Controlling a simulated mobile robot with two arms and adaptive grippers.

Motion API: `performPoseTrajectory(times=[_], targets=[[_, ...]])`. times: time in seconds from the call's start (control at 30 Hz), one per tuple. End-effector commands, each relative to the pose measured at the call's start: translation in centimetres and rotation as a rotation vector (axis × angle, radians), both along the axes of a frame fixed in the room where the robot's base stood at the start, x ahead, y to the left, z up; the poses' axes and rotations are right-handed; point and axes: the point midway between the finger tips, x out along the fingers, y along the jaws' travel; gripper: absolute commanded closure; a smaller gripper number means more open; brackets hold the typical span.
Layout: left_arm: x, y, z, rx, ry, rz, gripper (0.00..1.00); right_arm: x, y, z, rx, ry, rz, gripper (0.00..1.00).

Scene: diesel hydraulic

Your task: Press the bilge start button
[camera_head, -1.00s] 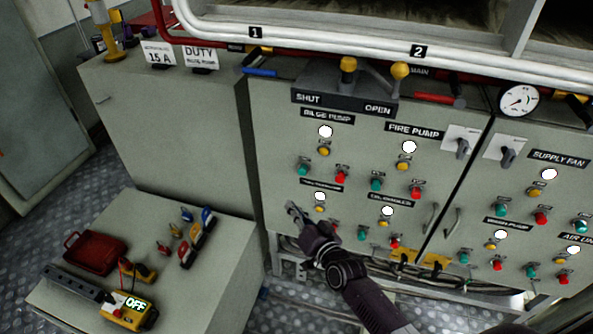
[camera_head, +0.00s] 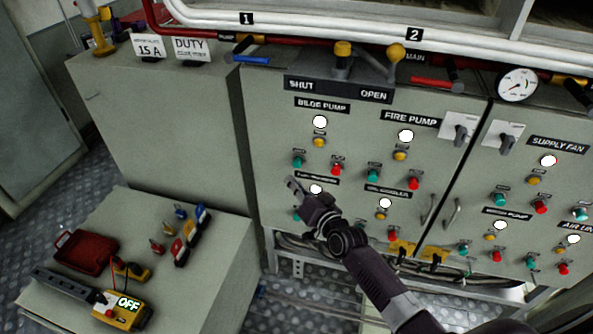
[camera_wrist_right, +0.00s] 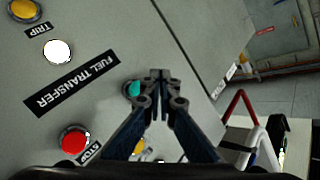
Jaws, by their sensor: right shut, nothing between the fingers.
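The green bilge start button (camera_head: 298,161) is on the grey panel, below left of the BILGE PUMP label (camera_head: 322,106) and left of a red stop button (camera_head: 336,168). My right gripper (camera_head: 292,181) is shut and empty, with its tips just below the green button in the head view. The red stop button (camera_wrist_right: 73,142) is lower left. My left gripper is not in view.
The fuel transfer lamp (camera_head: 316,189) sits just below, partly beside my gripper; its label (camera_wrist_right: 72,82) is clear in the wrist view. The fire pump buttons (camera_head: 373,175) are to the right. A low bench (camera_head: 215,285) with tools stands at left.

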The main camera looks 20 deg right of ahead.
Motion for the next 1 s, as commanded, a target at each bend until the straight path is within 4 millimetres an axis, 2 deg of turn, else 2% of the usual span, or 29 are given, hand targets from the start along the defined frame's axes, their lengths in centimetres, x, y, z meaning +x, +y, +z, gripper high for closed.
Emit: performPoseTrajectory(times=[0.03, 0.1, 0.3, 1.0], targets=[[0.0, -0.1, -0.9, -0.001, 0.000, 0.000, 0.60, 0.6, -0.4, -0.3, -0.001, -0.002, 0.000, 1.00], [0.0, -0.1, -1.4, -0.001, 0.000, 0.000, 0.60, 1.3, -0.9, -0.4, 0.000, -0.001, -0.001, 1.00], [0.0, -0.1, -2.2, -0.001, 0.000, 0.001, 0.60, 2.6, -1.7, -0.1, -0.001, -0.001, 0.001, 1.00], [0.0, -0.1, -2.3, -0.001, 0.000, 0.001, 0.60, 2.8, -1.9, 0.0, 0.001, 0.001, 0.000, 1.00]])
